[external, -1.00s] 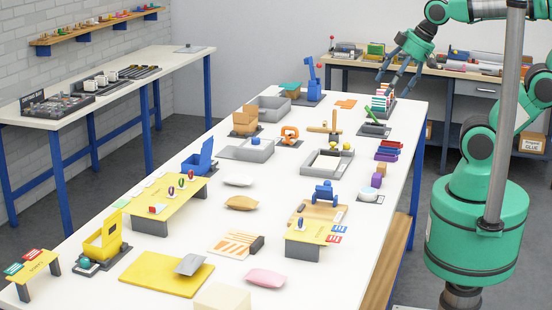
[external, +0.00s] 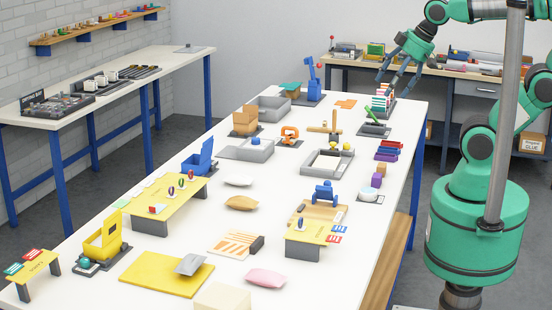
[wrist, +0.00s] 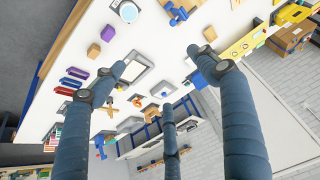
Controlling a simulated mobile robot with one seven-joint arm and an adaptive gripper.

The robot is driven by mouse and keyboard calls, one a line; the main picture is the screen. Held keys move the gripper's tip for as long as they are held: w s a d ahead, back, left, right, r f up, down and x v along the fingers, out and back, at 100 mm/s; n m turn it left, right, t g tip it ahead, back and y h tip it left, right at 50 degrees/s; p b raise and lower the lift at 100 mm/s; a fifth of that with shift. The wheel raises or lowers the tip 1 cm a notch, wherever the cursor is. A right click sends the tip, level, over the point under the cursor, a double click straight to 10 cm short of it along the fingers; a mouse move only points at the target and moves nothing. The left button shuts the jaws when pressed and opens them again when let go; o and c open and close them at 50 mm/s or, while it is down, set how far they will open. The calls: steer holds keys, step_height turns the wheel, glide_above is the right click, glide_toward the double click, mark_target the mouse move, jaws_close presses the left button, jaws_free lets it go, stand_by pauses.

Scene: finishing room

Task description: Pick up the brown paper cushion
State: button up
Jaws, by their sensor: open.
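The brown paper cushion (external: 241,203) lies flat on the white table, left of the middle in the external view. A white cushion (external: 238,180) lies just behind it and a pink cushion (external: 265,278) lies nearer the front. My gripper (external: 396,76) is high over the far right end of the table, well away from the brown cushion. Its fingers are spread and empty. In the wrist view my gripper (wrist: 158,72) shows three blue fingers apart with nothing between them.
A yellow raised stand (external: 150,203) is left of the cushion. A wooden board with a blue toy (external: 324,192) and a second yellow stand (external: 305,240) are to its right. A striped card (external: 232,244) lies in front. Bare tabletop surrounds the cushion.

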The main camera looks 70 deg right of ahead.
steer(key=shift+o, duration=0.7)
steer(key=shift+w+r, duration=0.1)
steer(key=shift+w, duration=0.05)
steer(key=w+a+f+g, duration=0.1)
steer(key=w+a+g, duration=0.15)
steer(key=w, duration=0.95)
steer(key=w+a+f+g, duration=0.15)
steer(key=w+a, duration=0.25)
steer(key=w, duration=0.9)
steer(key=w+a+f, duration=0.5)
steer(key=w+f, duration=0.4)
steer(key=f, duration=0.1)
steer(key=w+a+f+g, duration=0.1)
steer(key=w+a+f, duration=0.4)
steer(key=w+f, duration=0.4)
step_height(320, 180, down, 2)
steer(key=shift+f+g+p, duration=0.2)
steer(key=shift+g+p, duration=0.1)
steer(key=shift+p, duration=0.05)
steer(key=shift+f, duration=0.1)
